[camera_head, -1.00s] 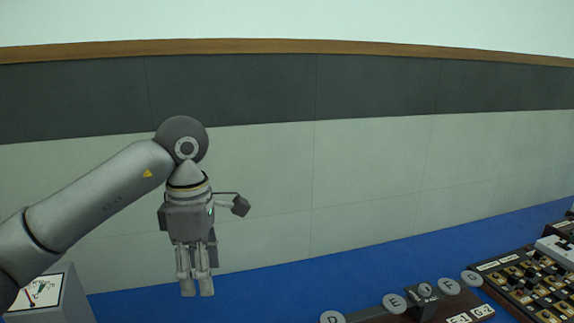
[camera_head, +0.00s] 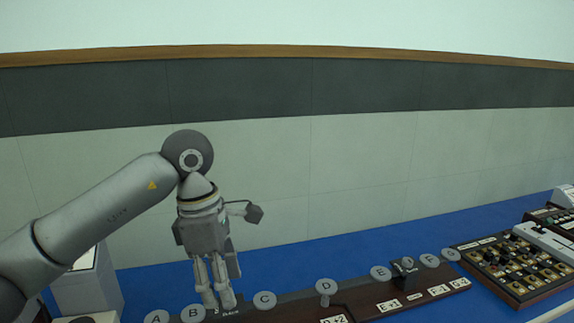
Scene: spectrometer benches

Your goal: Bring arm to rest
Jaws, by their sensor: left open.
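My left arm comes in from the left, and its gripper (camera_head: 219,301) hangs pointing down over the bench, with no object seen between its fingers. The fingertips overlap the back edge of a long dark wooden rail (camera_head: 365,298) between the discs marked B and C. I cannot tell whether they touch it. The rail carries several round grey discs with letters, such as disc C (camera_head: 264,300) and disc D (camera_head: 326,287). My right gripper is not in view.
A blue bench top (camera_head: 300,262) runs along a pale wall (camera_head: 370,170). A wooden board with rows of small parts (camera_head: 520,270) lies at the right. A grey box (camera_head: 88,285) stands at the left behind my arm. The blue strip behind the rail is clear.

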